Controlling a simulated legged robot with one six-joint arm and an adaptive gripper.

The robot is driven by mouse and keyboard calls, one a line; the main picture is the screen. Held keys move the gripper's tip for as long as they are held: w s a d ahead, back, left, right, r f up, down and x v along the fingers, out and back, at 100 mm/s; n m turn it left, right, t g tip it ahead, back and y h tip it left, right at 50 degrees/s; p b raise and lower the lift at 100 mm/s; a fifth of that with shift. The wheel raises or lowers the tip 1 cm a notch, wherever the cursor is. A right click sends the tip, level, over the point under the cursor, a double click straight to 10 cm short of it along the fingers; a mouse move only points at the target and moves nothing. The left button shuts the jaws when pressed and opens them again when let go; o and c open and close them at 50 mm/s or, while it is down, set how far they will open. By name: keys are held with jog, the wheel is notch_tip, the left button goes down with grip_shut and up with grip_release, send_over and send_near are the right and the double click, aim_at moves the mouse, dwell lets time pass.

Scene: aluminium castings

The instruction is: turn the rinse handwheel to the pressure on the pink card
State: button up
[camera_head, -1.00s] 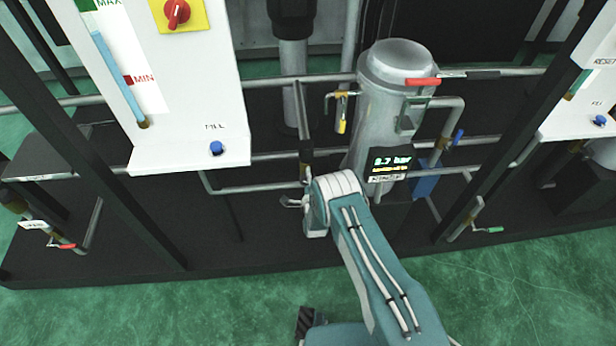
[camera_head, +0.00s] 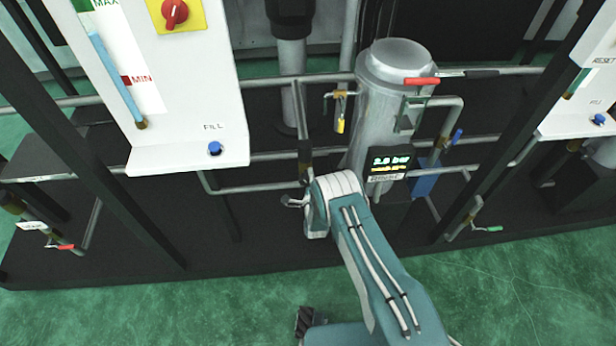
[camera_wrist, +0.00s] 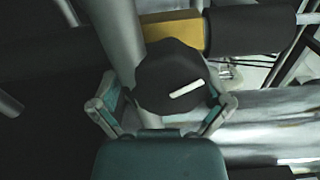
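The rinse handwheel (camera_wrist: 168,80) is a dark, faceted knob with a white pointer mark, seen in the wrist view. The fingers of my gripper (camera_wrist: 168,100) are on either side of it, shut around its rim. In the head view my gripper and the handwheel are mostly hidden behind my own teal arm and pale wrist. I cannot make out a pink card in either view.
A grey metal cylinder (camera_head: 385,110) with a red-handled lever (camera_head: 422,81) stands behind my wrist. A yellow-tagged valve (camera_head: 341,112) hangs on the pipes. A white panel (camera_head: 190,90) with a red knob is at left. Green floor is clear in front.

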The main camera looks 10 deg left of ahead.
jog(key=shift+a+r, duration=0.1)
jog(key=shift+a, duration=0.05)
jog(key=shift+s, duration=0.55)
jog(key=v, duration=1.1)
